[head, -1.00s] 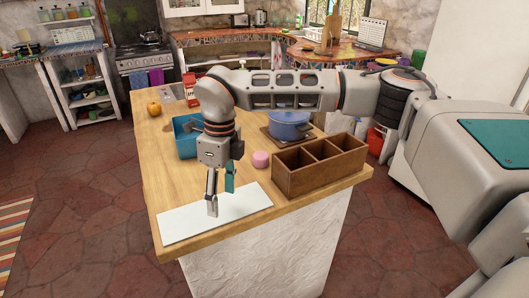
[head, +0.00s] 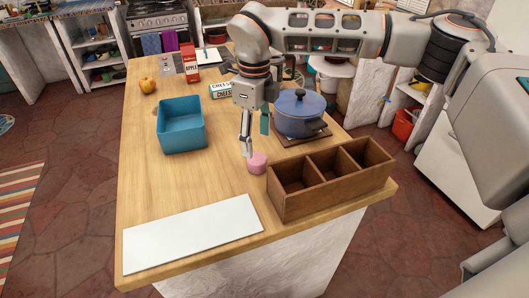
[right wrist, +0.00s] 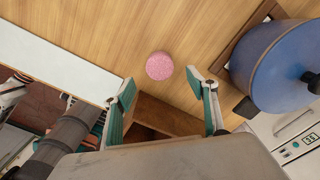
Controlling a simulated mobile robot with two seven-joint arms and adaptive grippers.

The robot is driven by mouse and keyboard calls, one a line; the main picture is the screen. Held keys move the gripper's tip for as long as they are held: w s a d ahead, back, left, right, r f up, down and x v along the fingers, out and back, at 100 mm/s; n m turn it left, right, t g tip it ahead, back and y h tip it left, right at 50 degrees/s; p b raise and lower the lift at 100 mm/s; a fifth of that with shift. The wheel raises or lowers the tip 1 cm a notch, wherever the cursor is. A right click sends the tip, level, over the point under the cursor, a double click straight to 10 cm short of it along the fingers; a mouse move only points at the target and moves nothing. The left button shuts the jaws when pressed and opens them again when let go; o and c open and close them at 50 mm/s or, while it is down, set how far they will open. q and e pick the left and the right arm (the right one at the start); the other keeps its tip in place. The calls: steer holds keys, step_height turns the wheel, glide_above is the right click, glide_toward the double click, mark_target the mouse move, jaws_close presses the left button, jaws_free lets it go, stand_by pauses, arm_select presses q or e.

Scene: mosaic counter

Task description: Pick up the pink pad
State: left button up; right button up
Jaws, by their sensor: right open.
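The pink pad (head: 257,163) is a small round pink piece on the wooden counter, just left of the wooden divided box. In the right wrist view the pad (right wrist: 160,66) lies beyond and between the fingertips, apart from them. My right gripper (head: 256,140) points down over the counter near the pad; one fingertip appears close to it in the head view. The right gripper (right wrist: 162,82) is open and empty. My left gripper is not in view.
A wooden three-compartment box (head: 280,204) stands right of the pad. A blue pot (head: 300,115) sits on a dark trivet behind. A blue bin (head: 182,128) and a white board (head: 190,237) are on the counter. A cheese box (head: 219,89) stands farther back. Bare wood lies left of the pad.

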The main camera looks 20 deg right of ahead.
mark_target(257, 158)
steer(key=shift+w+d+f, duration=0.1)
steer(key=shift+f, duration=0.35)
step_height(257, 158, down, 2)
steer(key=shift+f, duration=0.25)
steer(key=shift+f+p, duration=0.3)
steer(key=shift+f, duration=1.9)
steer(key=c, duration=1)
